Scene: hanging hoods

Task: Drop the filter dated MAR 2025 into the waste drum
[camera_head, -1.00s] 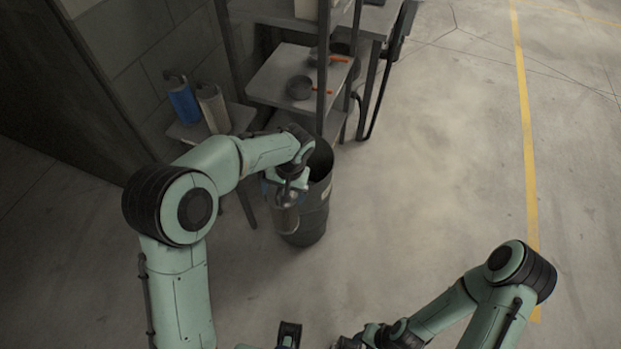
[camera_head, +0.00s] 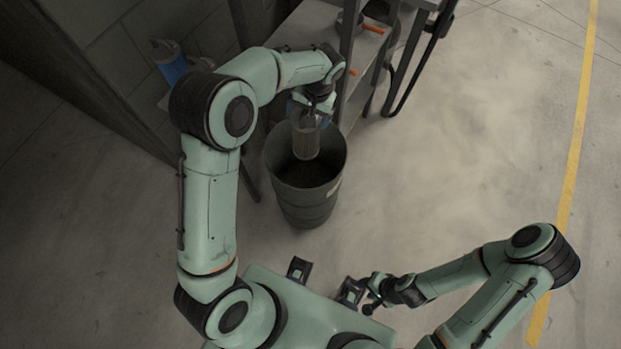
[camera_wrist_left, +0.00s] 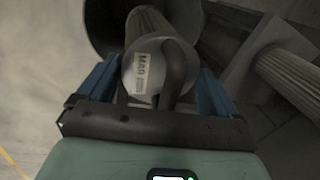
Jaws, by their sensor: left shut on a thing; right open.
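The filter (camera_head: 305,140) is a grey pleated cylinder that hangs roughly upright from my left gripper (camera_head: 312,103). In the left wrist view the filter's end cap (camera_wrist_left: 150,72) bears a white label reading MAR; the rest of the label is too small to read. My left gripper is shut on the filter's handle. The dark waste drum (camera_head: 308,208) stands open below, and the filter's lower end overlaps its mouth. I cannot tell whether it is inside the rim. My right gripper (camera_head: 352,292) is open, low by my base, apart from the drum.
A second pleated filter (camera_wrist_left: 288,78) lies to the right in the left wrist view. The metal shelf unit (camera_head: 300,35) is close behind the drum. The floor to the right is clear.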

